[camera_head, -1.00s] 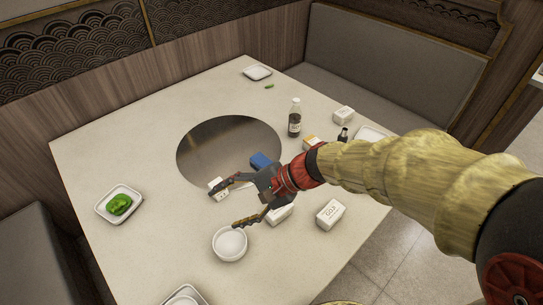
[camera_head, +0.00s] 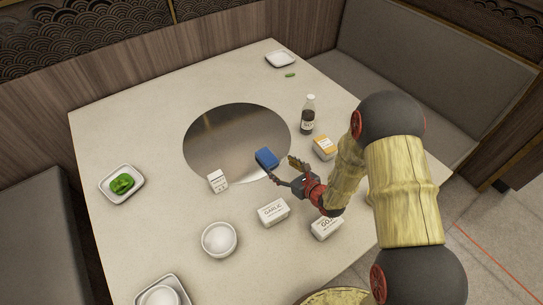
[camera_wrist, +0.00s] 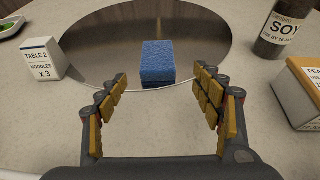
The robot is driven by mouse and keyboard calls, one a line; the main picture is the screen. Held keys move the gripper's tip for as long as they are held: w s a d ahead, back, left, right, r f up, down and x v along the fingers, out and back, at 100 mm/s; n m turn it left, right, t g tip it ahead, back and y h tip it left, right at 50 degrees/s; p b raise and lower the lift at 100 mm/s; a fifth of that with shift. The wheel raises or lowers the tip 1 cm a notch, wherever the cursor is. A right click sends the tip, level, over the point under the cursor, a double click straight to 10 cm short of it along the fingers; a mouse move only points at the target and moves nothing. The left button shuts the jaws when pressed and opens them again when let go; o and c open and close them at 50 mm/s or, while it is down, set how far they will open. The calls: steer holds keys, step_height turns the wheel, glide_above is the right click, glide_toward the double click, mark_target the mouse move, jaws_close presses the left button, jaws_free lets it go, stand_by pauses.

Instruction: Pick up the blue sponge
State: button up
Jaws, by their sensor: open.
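The blue sponge (camera_head: 266,158) lies at the right front edge of the round metal plate (camera_head: 215,135) set in the table. In the wrist view the sponge (camera_wrist: 158,62) is straight ahead, slightly beyond the fingertips and centred between them. My gripper (camera_head: 281,171) is open and empty, just right of and in front of the sponge in the head view. In the wrist view both fingers of my gripper (camera_wrist: 161,88) are spread wide, wider than the sponge, with bare table between them.
A soy bottle (camera_head: 308,115) and an orange-topped box (camera_head: 324,148) stand to the right. A white table card (camera_head: 217,181) is left of the sponge. A garlic box (camera_head: 273,212), a goji box (camera_head: 326,228) and a white bowl (camera_head: 219,238) are in front. Green food lies on a plate (camera_head: 137,173).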

mark_target(270, 160)
steer(key=b+x, duration=0.1)
steer(key=x, duration=0.3)
steer(key=b+x, duration=0.1)
steer(key=x, duration=0.2)
steer(key=shift+w+a+b, duration=0.25)
steer(key=shift+a+b, duration=0.05)
steer(key=shift+a, duration=0.1)
steer(key=shift+r, duration=0.15)
steer(key=c, duration=0.4)
steer(key=c, duration=0.8)
